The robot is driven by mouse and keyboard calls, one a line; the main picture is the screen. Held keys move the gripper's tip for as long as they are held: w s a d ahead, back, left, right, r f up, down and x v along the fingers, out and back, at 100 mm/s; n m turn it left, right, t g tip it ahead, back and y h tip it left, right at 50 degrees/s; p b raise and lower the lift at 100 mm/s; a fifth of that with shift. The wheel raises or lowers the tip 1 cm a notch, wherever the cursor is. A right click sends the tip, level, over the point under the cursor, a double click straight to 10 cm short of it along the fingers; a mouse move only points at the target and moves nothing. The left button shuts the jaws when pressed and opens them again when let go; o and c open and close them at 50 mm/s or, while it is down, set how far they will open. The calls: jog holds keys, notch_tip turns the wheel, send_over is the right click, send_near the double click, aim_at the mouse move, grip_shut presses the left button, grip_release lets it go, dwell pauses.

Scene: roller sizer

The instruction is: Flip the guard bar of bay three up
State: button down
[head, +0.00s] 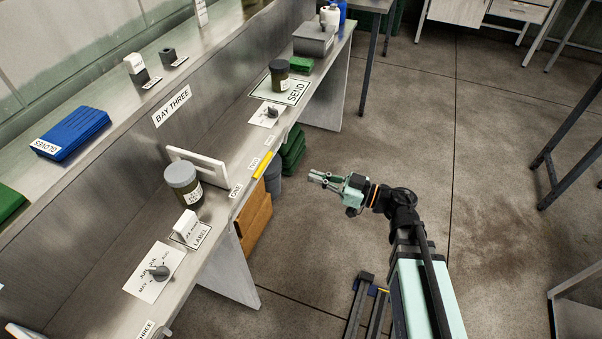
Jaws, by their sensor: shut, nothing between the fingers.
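The BAY THREE sign (172,106) is on the upright panel behind the long metal bench. A yellow bar (263,163) lies along the bench's front edge, beside small labels; it looks like the guard bar and looks down, though its hinge is too small to make out. A white plate (196,164) stands upright on the bench behind it. My gripper (313,176) is shut and empty, over the floor to the right of the yellow bar and apart from it. It points left toward the bench.
On the bench stand two lidded jars (183,184) (279,75), a dial plate (156,272), a SEND mat (283,88) and a grey box (314,39). Green crates (292,151) and a brown crate (254,217) are below the edge.

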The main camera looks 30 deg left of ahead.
jog(key=shift+d, duration=0.75)
jog(key=shift+w, duration=0.1)
